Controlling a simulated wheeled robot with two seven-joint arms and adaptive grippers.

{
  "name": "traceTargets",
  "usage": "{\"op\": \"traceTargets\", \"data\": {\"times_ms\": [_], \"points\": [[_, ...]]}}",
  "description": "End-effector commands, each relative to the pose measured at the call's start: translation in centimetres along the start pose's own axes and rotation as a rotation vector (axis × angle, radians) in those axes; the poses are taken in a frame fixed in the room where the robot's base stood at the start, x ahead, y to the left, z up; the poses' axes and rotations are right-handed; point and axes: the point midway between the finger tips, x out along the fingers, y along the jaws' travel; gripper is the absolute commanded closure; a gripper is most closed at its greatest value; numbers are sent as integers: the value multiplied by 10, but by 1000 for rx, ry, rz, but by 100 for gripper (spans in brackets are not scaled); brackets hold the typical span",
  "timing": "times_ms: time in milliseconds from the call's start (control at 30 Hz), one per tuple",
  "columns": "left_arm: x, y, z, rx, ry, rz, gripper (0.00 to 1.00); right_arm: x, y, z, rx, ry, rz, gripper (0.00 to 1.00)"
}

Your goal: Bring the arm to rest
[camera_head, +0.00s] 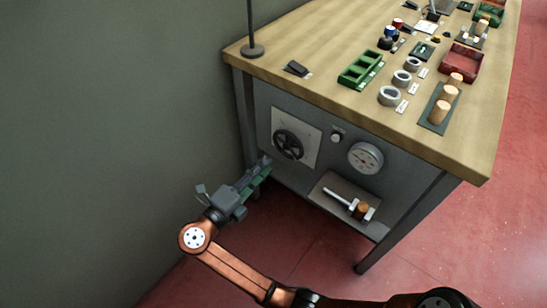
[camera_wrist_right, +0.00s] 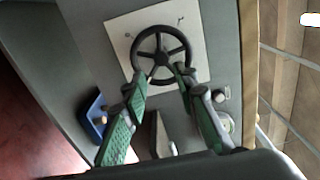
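My right gripper (camera_head: 262,168) is low at the left, beside the workbench's front left leg and below the table top. My left gripper is not in view.
The workbench (camera_head: 300,45) carries cork stoppers on a dark mat (camera_head: 434,117), grey rings (camera_head: 389,96), a green tray (camera_head: 361,69) and a red bin (camera_head: 462,62). The grey wall (camera_head: 100,120) is close at left.

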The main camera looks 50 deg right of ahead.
Motion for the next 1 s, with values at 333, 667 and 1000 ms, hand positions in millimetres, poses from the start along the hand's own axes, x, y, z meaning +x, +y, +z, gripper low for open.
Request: {"op": "traceTargets", "data": {"times_ms": [333,667,1000], "points": [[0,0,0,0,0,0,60,-22,0,0,0,1,0,73],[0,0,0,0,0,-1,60,-22,0,0,0,1,0,73],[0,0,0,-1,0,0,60,-1,51,8,-234,-114,26,73]]}}
